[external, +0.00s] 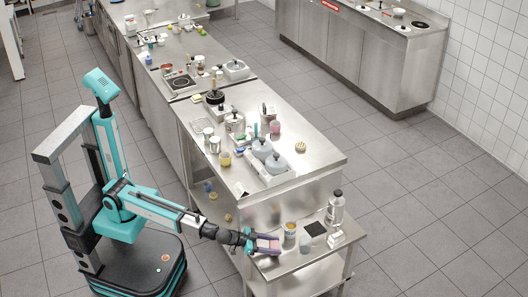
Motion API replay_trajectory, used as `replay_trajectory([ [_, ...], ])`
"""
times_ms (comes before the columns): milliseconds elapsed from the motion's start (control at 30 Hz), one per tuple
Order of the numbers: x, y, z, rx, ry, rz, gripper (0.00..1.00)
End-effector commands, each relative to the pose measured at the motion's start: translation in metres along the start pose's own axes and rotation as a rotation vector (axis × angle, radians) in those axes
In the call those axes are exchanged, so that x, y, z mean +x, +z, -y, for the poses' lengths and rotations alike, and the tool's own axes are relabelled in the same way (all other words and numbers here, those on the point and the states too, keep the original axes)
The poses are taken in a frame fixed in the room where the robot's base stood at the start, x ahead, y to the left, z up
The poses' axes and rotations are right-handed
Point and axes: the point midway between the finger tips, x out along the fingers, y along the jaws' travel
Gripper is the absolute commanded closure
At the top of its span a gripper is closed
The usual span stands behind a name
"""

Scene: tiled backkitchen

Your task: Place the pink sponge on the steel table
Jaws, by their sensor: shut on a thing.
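My gripper (262,244) reaches over the left end of the low steel table (322,258), at the front right of the long counter. It is shut on a small pink block, the pink sponge (268,243). The sponge is at the table's left end; whether it touches the top or hangs just above it I cannot tell. My fingers hide part of it.
On the low table stand an orange-banded can (290,230), a pale cup (305,243), a dark square (315,228), a steel bottle (336,207) and a white item (335,239). The table's front strip looks clear. The higher counter (318,158) rises behind, crowded with pots.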

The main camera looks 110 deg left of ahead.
Motion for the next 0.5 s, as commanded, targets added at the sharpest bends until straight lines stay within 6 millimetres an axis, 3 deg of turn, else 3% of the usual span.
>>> replay_trajectory([
  [133,0.0060,0.0146,0.0002,0.001,-0.001,0.000,0.67],
  [500,0.0070,0.0169,0.0001,0.000,0.000,0.000,0.67],
])
